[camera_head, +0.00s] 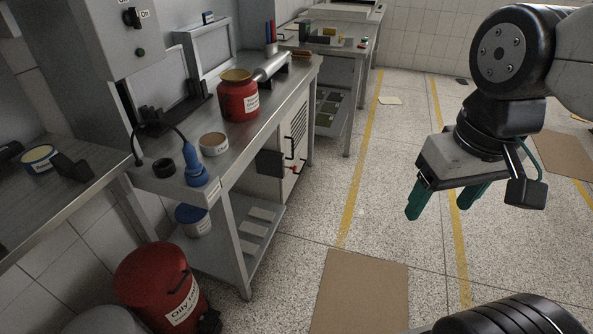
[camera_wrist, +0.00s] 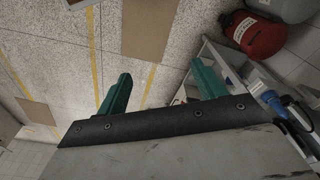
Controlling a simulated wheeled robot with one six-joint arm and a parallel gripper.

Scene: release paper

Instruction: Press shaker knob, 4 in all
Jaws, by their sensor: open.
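A grey control box (camera_head: 120,38) is at the upper left of the head view. It carries a black knob (camera_head: 131,17) with "On" lettering and a small dark green button (camera_head: 140,52) below it. I cannot tell for sure which of these is the shaker knob. My gripper (camera_head: 441,203) is at the right of the head view, high above the floor and far from the box. Its green fingers are apart with nothing between them, as the wrist view (camera_wrist: 160,82) also shows. The control box does not show in the wrist view.
A metal bench (camera_head: 226,152) holds a red canister (camera_head: 238,100), a blue bottle (camera_head: 197,168) and a round tin (camera_head: 213,144). A red waste can (camera_head: 158,285) stands at the lower left. A brown mat (camera_head: 360,292) lies on the floor. The aisle between bench and gripper is clear.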

